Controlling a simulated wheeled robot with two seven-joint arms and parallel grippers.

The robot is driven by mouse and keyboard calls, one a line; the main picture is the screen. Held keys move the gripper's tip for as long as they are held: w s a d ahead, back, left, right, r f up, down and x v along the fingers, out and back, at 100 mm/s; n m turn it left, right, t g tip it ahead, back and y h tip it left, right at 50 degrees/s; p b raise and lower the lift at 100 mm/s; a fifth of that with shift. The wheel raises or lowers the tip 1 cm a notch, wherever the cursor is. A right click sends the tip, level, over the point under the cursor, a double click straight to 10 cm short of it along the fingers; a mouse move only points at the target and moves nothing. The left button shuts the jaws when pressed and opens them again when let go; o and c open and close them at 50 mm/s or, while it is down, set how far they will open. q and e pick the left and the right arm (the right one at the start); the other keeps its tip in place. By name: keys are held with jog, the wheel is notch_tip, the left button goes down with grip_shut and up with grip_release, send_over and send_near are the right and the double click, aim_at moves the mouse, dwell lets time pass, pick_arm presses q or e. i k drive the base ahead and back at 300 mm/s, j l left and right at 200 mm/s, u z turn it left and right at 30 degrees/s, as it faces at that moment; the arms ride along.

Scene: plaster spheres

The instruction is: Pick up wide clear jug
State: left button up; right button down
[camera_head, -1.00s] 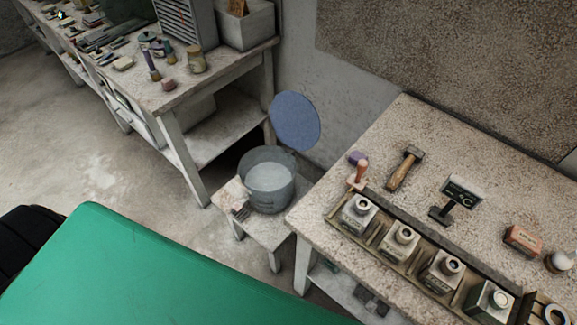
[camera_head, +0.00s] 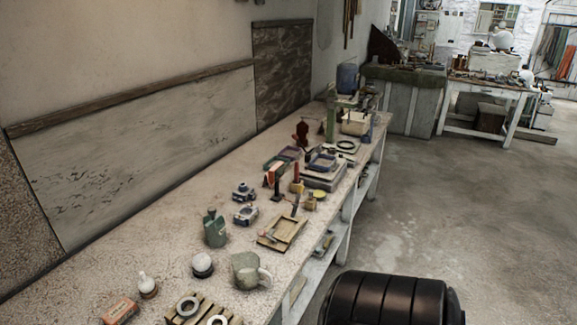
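A wide, pale, see-through jug (camera_head: 248,272) stands upright near the front edge of the long workbench, in the lower middle of the head view. Its handle points to the right. Neither of my grippers is in view. A ribbed black part at the bottom right looks like part of my own arm, and no gripper shows on it.
A wooden rack (camera_head: 200,310) is in front. Open floor (camera_head: 430,210) lies right of the bench.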

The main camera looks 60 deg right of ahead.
aim_at(246, 265)
jog(key=z, duration=1.65)
jog(key=l+u, duration=0.1)
jog(key=u, duration=3)
jog(key=z, duration=3)
jog(key=k+j+u, duration=0.2)
